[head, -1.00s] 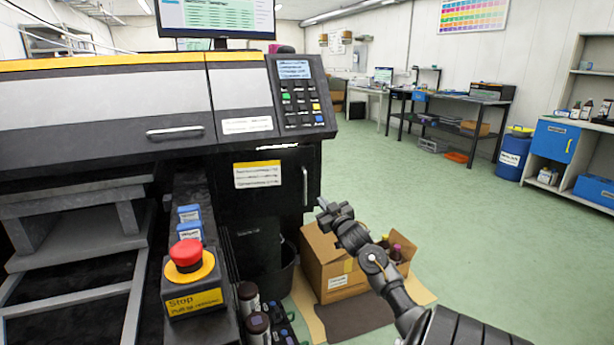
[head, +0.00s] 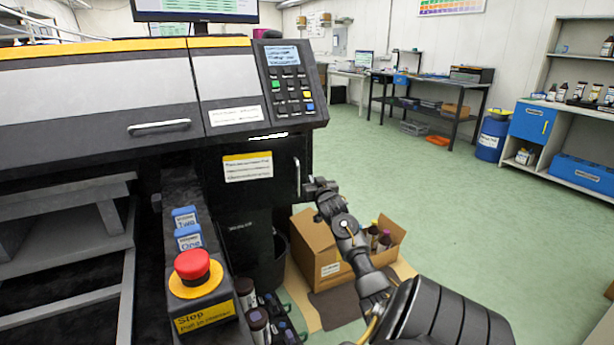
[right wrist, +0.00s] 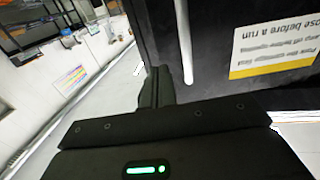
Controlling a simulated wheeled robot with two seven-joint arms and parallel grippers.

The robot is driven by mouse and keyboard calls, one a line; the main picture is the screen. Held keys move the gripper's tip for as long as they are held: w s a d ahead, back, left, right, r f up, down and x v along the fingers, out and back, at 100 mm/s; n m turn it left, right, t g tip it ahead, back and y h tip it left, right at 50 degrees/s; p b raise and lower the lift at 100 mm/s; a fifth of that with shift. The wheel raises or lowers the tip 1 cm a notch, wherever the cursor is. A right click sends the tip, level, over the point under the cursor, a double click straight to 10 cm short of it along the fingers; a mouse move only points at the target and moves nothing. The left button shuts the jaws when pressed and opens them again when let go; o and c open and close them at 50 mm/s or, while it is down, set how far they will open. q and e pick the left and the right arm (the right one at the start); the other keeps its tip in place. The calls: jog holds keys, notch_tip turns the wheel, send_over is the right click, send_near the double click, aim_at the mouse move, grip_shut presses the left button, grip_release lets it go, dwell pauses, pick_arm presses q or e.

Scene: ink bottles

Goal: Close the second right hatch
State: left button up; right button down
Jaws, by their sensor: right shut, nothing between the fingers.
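The black hatch (head: 235,198) is on the front of the printing machine, under its keypad. It bears a yellow and white label (head: 248,167) and a vertical metal handle (head: 298,177) near its right edge. I cannot tell whether it is flush or slightly ajar. My right gripper (head: 312,186) is just right of the handle, at the hatch's right edge. In the right wrist view its fingers (right wrist: 155,88) are shut and empty, beside the handle (right wrist: 186,45) and close to the hatch face. Contact is not clear. My left gripper is not in view.
A red stop button (head: 192,264) sits on the machine's front ledge. An open cardboard box (head: 318,255) with bottles stands on the floor below my right arm. Dark bottles (head: 258,322) stand near the ledge. The green floor to the right is clear.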

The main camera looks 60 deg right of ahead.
aim_at(305, 170)
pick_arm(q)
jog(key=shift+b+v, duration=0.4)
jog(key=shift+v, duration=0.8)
pick_arm(e)
jog(key=x, duration=0.6)
jog(key=shift+w+d, duration=0.15)
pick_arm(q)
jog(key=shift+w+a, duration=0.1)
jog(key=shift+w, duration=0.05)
pick_arm(e)
jog(key=shift+d, duration=0.1)
